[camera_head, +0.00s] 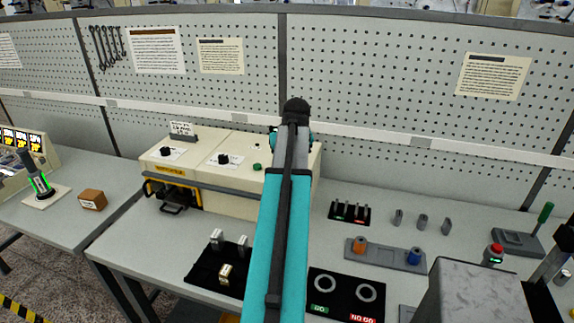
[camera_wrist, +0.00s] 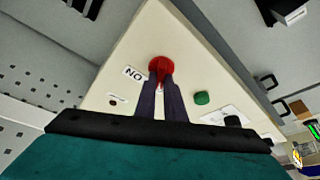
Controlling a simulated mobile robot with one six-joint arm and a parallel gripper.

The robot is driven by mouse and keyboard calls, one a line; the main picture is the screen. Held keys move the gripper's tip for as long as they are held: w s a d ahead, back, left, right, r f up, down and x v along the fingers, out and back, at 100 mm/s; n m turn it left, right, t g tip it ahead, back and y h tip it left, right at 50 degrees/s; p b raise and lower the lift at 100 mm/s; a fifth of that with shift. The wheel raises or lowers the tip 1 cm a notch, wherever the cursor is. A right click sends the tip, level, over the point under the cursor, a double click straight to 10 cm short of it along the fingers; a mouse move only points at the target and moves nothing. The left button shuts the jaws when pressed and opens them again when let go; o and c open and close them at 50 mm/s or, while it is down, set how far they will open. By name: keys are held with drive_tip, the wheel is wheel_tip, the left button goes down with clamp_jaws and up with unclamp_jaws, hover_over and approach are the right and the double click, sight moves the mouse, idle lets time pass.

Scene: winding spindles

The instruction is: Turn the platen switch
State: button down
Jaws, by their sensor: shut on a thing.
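A round red switch knob (camera_wrist: 161,66) sits on the top panel of the cream machine (camera_wrist: 113,75) in the wrist view. My gripper (camera_wrist: 161,86) has its two dark fingers closed on the knob's raised grip. A small white label (camera_wrist: 134,73) beside the knob reads "NO" in this view, which appears turned around. The cream machine also stands on the bench in the head view (camera_head: 230,187). There my teal arm covers its right end, so the red knob and my gripper are hidden.
A green button (camera_wrist: 202,98) and a black knob (camera_wrist: 232,121) are close to my fingers on the panel. A pegboard wall (camera_head: 370,85) rises behind the bench. A black mat with metal blocks (camera_head: 205,267) and a grey block with orange and blue pieces (camera_head: 385,254) lie in front.

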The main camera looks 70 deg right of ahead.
drive_tip(key=shift+n, duration=0.3)
drive_tip(key=c, duration=1.8)
unclamp_jaws()
drive_tip(key=shift+c, duration=0.2)
drive_tip(key=shift+r, duration=0.1)
drive_tip(key=b+v, duration=0.4)
drive_tip(key=v, duration=0.9)
drive_tip(key=shift+s+r, duration=0.15)
drive_tip(key=shift+r, duration=0.2)
